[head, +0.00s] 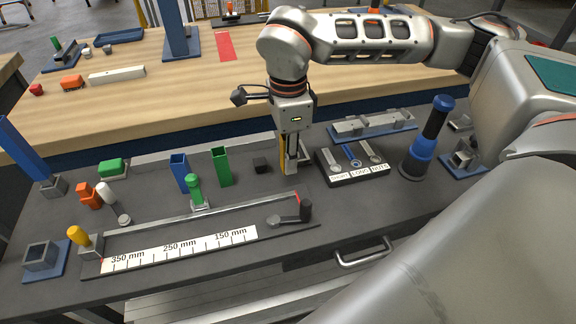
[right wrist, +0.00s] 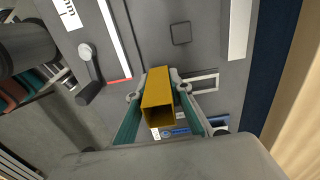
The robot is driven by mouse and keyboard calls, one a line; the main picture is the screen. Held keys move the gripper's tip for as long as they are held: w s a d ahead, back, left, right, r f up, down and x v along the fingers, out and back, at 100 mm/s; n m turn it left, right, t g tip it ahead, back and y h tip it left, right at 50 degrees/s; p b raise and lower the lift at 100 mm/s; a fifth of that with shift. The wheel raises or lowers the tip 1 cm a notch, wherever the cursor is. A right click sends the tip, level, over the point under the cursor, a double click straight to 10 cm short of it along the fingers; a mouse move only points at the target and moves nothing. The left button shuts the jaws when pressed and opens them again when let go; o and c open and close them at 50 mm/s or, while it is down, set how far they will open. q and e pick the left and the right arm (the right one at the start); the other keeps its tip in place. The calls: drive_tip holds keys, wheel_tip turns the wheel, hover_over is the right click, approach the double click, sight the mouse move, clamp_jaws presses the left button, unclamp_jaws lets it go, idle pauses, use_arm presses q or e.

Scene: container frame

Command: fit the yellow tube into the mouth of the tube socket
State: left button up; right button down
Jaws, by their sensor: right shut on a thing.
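The yellow tube (right wrist: 157,90) is a square hollow tube, shut between the fingers of my right gripper (right wrist: 161,93), its open end facing the wrist camera. In the head view it shows as a thin upright yellow strip (head: 282,150) beside my right gripper (head: 291,166), which points down over the middle of the dark bench. What looks like the tube socket (head: 41,256), a grey square open-topped box on a blue plate, sits at the front left corner, far from the tube. The tube's lower end is partly hidden. My left gripper is not in view.
A blue tube (head: 180,172) and a green tube (head: 221,166) stand left of the gripper, near a small black block (head: 260,165). A ruler fixture (head: 180,249) lies in front. A labelled tray (head: 352,177) and a blue-black cylinder (head: 425,140) stand to the right.

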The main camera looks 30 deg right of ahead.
sight(288, 179)
drive_tip(key=shift+f, duration=1.6)
drive_tip(key=shift+f, duration=0.15)
drive_tip(key=c, duration=1.8)
unclamp_jaws()
